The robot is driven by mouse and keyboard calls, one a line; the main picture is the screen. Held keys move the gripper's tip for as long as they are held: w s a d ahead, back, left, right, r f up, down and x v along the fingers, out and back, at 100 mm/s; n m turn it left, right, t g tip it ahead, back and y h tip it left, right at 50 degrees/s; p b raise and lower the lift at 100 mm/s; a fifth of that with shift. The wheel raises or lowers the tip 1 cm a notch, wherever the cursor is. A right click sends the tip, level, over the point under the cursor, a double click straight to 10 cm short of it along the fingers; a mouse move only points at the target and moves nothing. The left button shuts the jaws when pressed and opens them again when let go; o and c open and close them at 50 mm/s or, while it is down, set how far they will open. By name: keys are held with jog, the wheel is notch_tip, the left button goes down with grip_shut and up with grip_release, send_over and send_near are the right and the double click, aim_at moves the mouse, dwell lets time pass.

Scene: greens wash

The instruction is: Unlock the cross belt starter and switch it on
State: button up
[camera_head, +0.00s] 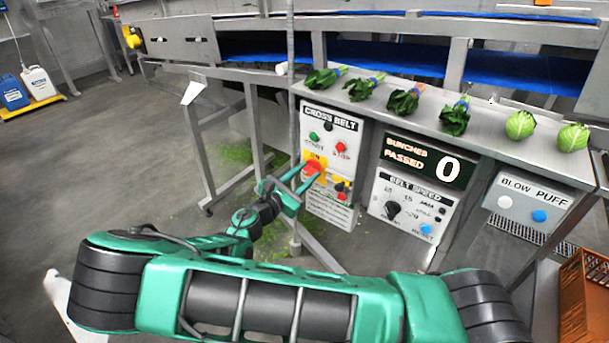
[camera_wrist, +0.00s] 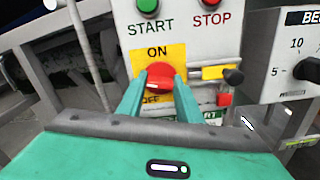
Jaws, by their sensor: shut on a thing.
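The cross belt starter (camera_head: 327,132) is a white panel with a green START button (camera_head: 313,136) and a red STOP button (camera_head: 340,147). Below them is a red rotary switch (camera_head: 312,168) on a yellow plate marked ON above and OFF below. In the wrist view, my gripper (camera_wrist: 160,90) has its two green fingers closed on the sides of the red switch (camera_wrist: 160,70). A yellow tag with a dark knob (camera_wrist: 233,76) sits right of the switch, with a small red piece below it. The fingers partly hide the plate.
A BELT SPEED panel (camera_head: 411,210) and a BUNCHES PASSED display (camera_head: 424,160) reading 0 stand to the right. Several greens lie on the steel shelf above. A metal frame (camera_head: 199,150) stands left of the starter.

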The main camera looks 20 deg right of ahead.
jog(key=m, duration=0.4)
jog(key=shift+f+m, duration=0.1)
jog(key=shift+m, duration=0.2)
jog(key=m, duration=0.3)
jog(key=shift+s+m, duration=0.1)
jog(key=shift+m, duration=0.2)
jog(key=m, duration=0.3)
jog(key=shift+f, duration=0.15)
jog(key=shift+s+f+m, duration=0.1)
jog(key=shift+m, duration=1.6)
jog(key=shift+f, duration=0.1)
jog(key=o, duration=1)
jog(key=shift+o, duration=0.2)
